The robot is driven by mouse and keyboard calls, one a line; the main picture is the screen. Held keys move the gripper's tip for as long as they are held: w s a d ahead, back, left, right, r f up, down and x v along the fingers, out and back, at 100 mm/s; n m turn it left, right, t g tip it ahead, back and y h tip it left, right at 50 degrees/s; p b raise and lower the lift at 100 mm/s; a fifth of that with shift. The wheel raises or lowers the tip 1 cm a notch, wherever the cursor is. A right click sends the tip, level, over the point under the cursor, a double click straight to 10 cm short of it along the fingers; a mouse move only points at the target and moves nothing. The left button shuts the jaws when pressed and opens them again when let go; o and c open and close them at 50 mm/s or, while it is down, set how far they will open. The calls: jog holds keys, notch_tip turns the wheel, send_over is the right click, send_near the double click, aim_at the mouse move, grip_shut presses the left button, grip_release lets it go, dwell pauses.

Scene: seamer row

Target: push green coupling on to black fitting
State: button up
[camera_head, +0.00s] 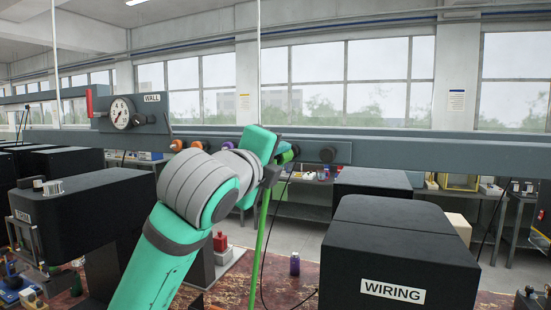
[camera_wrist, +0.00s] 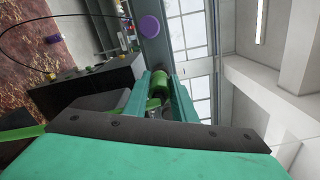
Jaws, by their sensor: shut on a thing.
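In the head view, my gripper (camera_head: 274,163) is at the front of the long grey rail. It is shut on the green coupling (camera_head: 287,155), whose end shows to the right of the fingers. In the wrist view, the green coupling (camera_wrist: 160,79) sits between the two teal fingers (camera_wrist: 159,92). A green hose (camera_head: 262,235) hangs down below the gripper. Any fitting directly behind the gripper is hidden. I cannot tell whether the coupling touches a fitting.
The grey rail (camera_head: 420,153) crosses the view. Orange (camera_head: 177,145) and purple (camera_head: 228,146) fittings and a gauge (camera_head: 120,113) are on its left part. A black box marked WIRING (camera_head: 400,260) stands at front right. A purple disc (camera_wrist: 149,26) shows in the wrist view.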

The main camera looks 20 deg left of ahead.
jog(key=shift+a, duration=0.2)
jog(key=shift+w+d, duration=0.3)
jog(key=shift+w, duration=0.05)
jog(key=shift+d, duration=0.3)
jog(key=shift+a, duration=0.3)
jog(key=shift+w+r, duration=0.1)
jog(key=shift+w, duration=0.1)
jog(key=shift+s+a, duration=0.25)
jog(key=shift+a, duration=0.1)
jog(key=shift+d, duration=0.55)
jog(key=shift+a, duration=0.25)
